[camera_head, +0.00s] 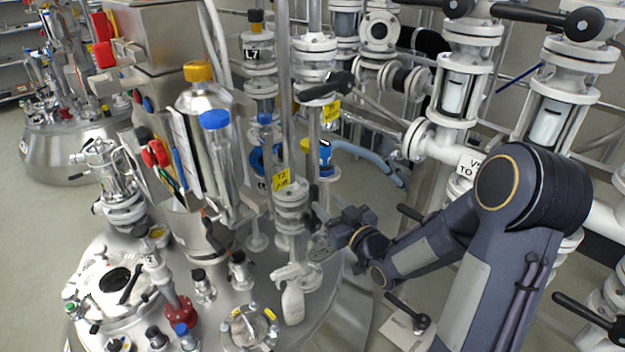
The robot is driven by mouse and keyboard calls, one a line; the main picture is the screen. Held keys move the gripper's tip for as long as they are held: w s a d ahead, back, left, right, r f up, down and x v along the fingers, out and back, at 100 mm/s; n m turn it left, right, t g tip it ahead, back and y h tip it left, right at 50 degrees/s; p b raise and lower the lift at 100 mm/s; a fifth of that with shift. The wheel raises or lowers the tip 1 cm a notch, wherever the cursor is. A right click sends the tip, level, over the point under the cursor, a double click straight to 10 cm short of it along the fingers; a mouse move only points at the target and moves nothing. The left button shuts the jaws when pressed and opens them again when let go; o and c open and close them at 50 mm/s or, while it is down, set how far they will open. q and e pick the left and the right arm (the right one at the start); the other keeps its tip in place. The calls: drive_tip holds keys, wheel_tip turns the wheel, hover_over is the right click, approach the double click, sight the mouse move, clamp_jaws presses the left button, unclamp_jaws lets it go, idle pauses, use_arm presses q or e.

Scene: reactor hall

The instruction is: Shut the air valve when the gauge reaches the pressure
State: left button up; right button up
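My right gripper (323,240) is small and dark beside a vertical flanged pipe (291,215) on the reactor lid. I cannot tell whether its fingers touch anything or how far apart they are. A yellow tag (282,179) hangs on that pipe; its print is too small to read surely. The air valve's handle cannot be made out for certain near the gripper. A blue-handled valve (325,155) stands behind, under another yellow tag (331,111). No gauge dial can be picked out clearly. My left gripper is not in view.
A tall steel column (160,60) stands at left. White pipes with black levers (548,15) crowd the right. Open floor (45,225) lies at left.

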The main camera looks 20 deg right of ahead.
sight(316, 194)
drive_tip(key=w, duration=0.4)
drive_tip(key=w+a+p, duration=0.1)
drive_tip(key=w, duration=0.1)
drive_tip(key=shift+w, duration=0.35)
clamp_jaws()
